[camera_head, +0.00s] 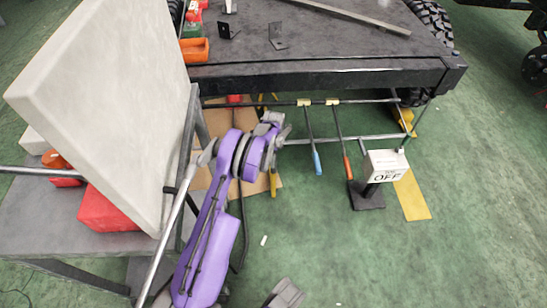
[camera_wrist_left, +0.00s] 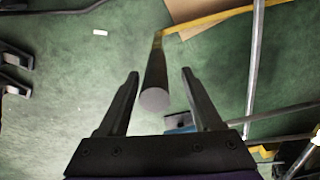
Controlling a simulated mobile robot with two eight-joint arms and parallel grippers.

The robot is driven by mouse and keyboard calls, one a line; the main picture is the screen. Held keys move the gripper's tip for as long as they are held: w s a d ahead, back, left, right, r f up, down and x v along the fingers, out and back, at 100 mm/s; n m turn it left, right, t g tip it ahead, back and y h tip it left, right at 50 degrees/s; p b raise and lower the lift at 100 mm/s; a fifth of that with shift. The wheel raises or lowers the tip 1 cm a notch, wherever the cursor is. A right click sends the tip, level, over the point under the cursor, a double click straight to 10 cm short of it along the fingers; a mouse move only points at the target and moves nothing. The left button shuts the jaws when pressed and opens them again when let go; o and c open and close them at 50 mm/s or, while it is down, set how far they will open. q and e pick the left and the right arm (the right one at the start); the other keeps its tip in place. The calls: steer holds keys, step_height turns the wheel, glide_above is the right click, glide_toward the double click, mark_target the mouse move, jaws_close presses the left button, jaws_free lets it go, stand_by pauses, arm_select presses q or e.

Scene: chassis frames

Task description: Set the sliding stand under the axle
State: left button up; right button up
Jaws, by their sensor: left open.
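My left gripper (camera_head: 273,119) hangs at the front edge of the chassis, at the end of my purple arm. In the left wrist view it is open (camera_wrist_left: 160,85), its two fingers apart. A dark round post (camera_wrist_left: 155,88) with a grey end shows between the fingers, with no visible contact. It rises from a yellow bar (camera_wrist_left: 225,19), which looks like the sliding stand. The yellow end (camera_head: 273,184) shows low beside the cardboard. I cannot make out the axle. My right gripper (camera_head: 285,293) is at the bottom edge, only partly seen.
The dark chassis frame (camera_head: 330,77) spans the top. Two tools with a blue handle (camera_head: 317,162) and a red handle (camera_head: 347,168) hang below it. An "OFF" box (camera_head: 385,165) stands to the right. A large pale panel (camera_head: 105,100) leans at left. The green floor in front is mostly clear.

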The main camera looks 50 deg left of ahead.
arm_select(q)
step_height(320, 180, up, 11)
steer(key=shift+f+p, duration=0.1)
steer(key=shift+p, duration=1.15)
arm_select(e)
steer(key=v, duration=0.2)
steer(key=shift+w+r, duration=0.1)
steer(key=shift+r, duration=0.35)
arm_select(q)
steer(key=s+d+r+n+t, duration=0.1)
steer(key=s+d+r+n, duration=0.15)
steer(key=d+r, duration=0.65)
steer(key=s+d+r+n+t, duration=0.1)
steer(key=s+d+r+n, duration=0.15)
steer(key=d+r, duration=0.7)
steer(key=s+d+n+t, duration=0.1)
steer(key=s+d+n, duration=0.1)
steer(key=s+d, duration=0.75)
steer(key=s+d+n+t, duration=0.1)
steer(key=s+d+n, duration=0.35)
steer(key=s, duration=0.75)
step_height(320, 180, up, 23)
steer(key=w+d+m+t+p, duration=0.1)
steer(key=p, duration=1.9)
steer(key=shift+w+d+p, duration=0.3)
steer(key=shift+d, duration=0.1)
arm_select(e)
step_height(320, 180, up, 24)
steer(key=w+t, duration=0.1)
steer(key=shift+w+f, duration=0.25)
